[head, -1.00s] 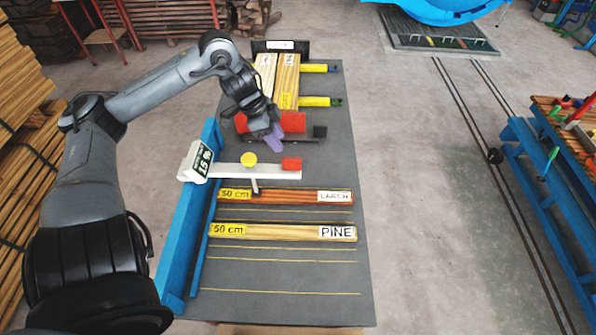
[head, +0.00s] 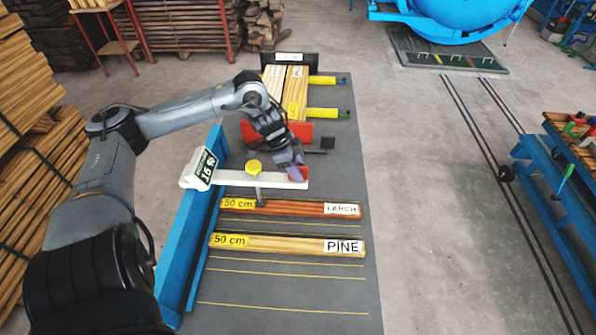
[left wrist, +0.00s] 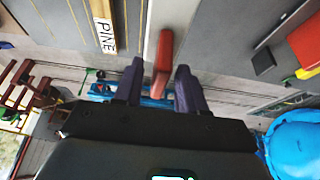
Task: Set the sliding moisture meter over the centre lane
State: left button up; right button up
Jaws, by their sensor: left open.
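The moisture meter's white arm (head: 232,180) reaches right from the blue side rail (head: 190,225), with a "15" display (head: 205,168) at its left end. It carries a yellow knob (head: 254,167), a dark probe below it, and a red end handle (head: 297,178). The probe's lower end appears beside the larch board (head: 300,208); contact is unclear. The pine board (head: 290,245) lies nearer the front. My left gripper (head: 296,164) is open at the red handle. In the left wrist view, the handle (left wrist: 163,65) shows between the purple fingers (left wrist: 160,88). My right gripper is out of view.
Behind the meter stand a red block (head: 304,132), light boards (head: 294,88) and yellow clamps (head: 322,80). Yellow lines mark the bare grey bench (head: 340,292) in front of the pine board. A blue trestle table (head: 540,180) stands at the right.

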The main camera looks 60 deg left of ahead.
pick_arm(q)
jog(key=shift+w+d+f, duration=0.15)
jog(key=shift+f, duration=0.3)
grip_shut()
dwell(0.3)
